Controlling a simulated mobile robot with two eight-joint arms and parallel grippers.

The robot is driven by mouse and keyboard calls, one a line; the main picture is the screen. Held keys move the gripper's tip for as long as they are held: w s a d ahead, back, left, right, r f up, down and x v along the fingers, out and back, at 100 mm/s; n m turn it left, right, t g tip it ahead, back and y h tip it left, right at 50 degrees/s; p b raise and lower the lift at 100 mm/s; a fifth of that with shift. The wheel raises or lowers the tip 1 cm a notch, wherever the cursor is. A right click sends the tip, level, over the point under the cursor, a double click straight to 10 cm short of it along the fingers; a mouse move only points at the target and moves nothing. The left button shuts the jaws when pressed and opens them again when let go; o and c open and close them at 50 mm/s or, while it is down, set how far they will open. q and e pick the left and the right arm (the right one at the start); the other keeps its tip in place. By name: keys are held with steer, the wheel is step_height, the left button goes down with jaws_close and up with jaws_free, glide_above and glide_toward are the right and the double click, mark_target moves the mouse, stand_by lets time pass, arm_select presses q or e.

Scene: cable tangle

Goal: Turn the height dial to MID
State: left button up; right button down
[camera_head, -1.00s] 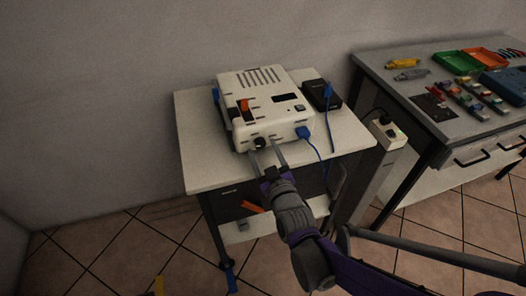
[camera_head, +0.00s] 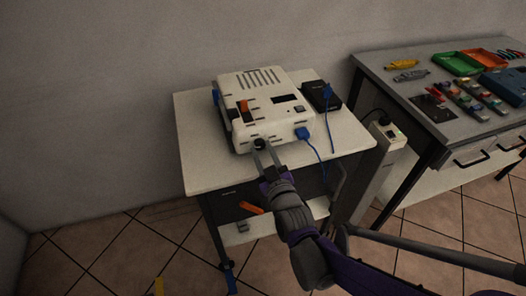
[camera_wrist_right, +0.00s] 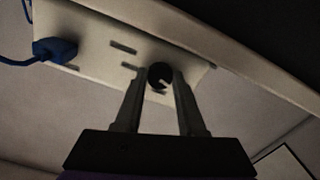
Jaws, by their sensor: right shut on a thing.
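The height dial is a small round black knob (camera_wrist_right: 160,76) on the front face of the white box-shaped device (camera_head: 266,78). It also shows in the head view (camera_head: 259,143), partly behind the fingertips. My right gripper (camera_head: 265,150) reaches in from the front of the table. In the wrist view its two fingers (camera_wrist_right: 159,90) are shut on the dial, one on each side. The dial's setting and any MID label are too small and dark to read. My left gripper is not in view.
The device stands on a small white table (camera_head: 200,165). A blue plug (camera_head: 302,133) with a blue cable sits in its front, right of the dial. A black box (camera_head: 321,96) stands behind at right. A grey workbench (camera_head: 385,75) with trays is further right.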

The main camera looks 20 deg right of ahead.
steer(key=shift+m, duration=0.3)
steer(key=m, duration=0.4)
steer(key=shift+a+m+p, duration=0.1)
steer(key=shift+m+p, duration=0.2)
steer(key=shift+p, duration=0.1)
steer(key=m, duration=0.5)
steer(key=shift+a, duration=0.1)
steer(key=shift+r, duration=0.1)
stand_by(0.7)
steer(key=c, duration=0.9)
jaws_free()
steer(key=o, duration=0.4)
steer(key=shift+d, duration=0.3)
steer(key=shift+a, duration=0.15)
